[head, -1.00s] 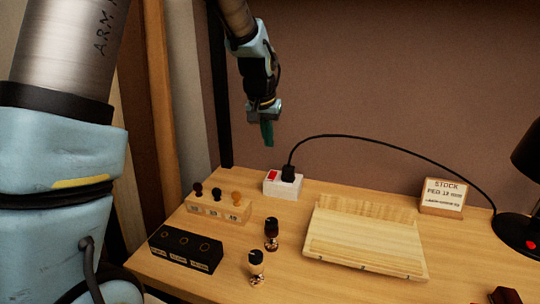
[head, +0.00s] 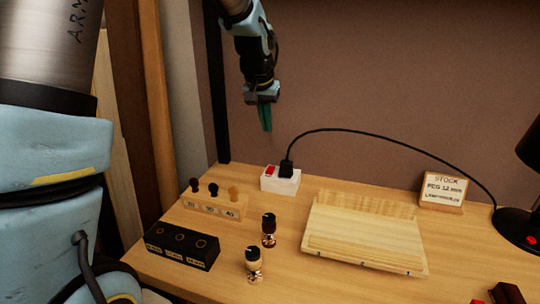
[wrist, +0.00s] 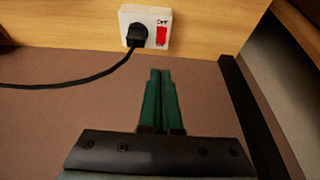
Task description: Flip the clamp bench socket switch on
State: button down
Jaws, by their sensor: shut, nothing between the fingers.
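The white bench socket (head: 280,183) sits at the back left of the wooden bench, with a red switch (head: 271,171) on its left and a black plug (head: 287,168) beside the switch. The wrist view also shows the socket (wrist: 130,14), the red switch (wrist: 162,35) and the black plug (wrist: 138,36). Lettering by the switch is too small to read surely. My gripper (head: 266,128) has green fingers, shut and empty, pointing down above the socket. In the wrist view the gripper (wrist: 160,75) is below the switch in the picture, apart from it.
A black cable (head: 380,135) arcs from the plug to a lamp (head: 520,230) at right. A peg block (head: 215,208), a black block (head: 182,246), two small bottles (head: 268,230) and a wooden stand (head: 365,237) occupy the bench. A stock card (head: 442,190) stands behind.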

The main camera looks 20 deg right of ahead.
aim_at(271, 166)
jog(key=shift+f, duration=0.1)
jog(key=p+x, duration=0.1)
jog(key=x, duration=0.3)
jog(key=p+x, duration=0.1)
jog(key=x, duration=0.3)
jog(key=p+x, duration=0.1)
jog(key=x, duration=0.3)
jog(key=shift+s+a+f+p, duration=0.15)
jog(key=shift+a+f+p, duration=0.05)
jog(key=shift+f+p, duration=0.2)
jog(key=shift+f, duration=0.6)
jog(key=shift+w+d+f+b, duration=0.15)
jog(key=shift+w+f+b, duration=0.05)
jog(key=shift+f+b, duration=0.25)
jog(key=shift+r, duration=0.2)
jog(key=shift+s, duration=0.1)
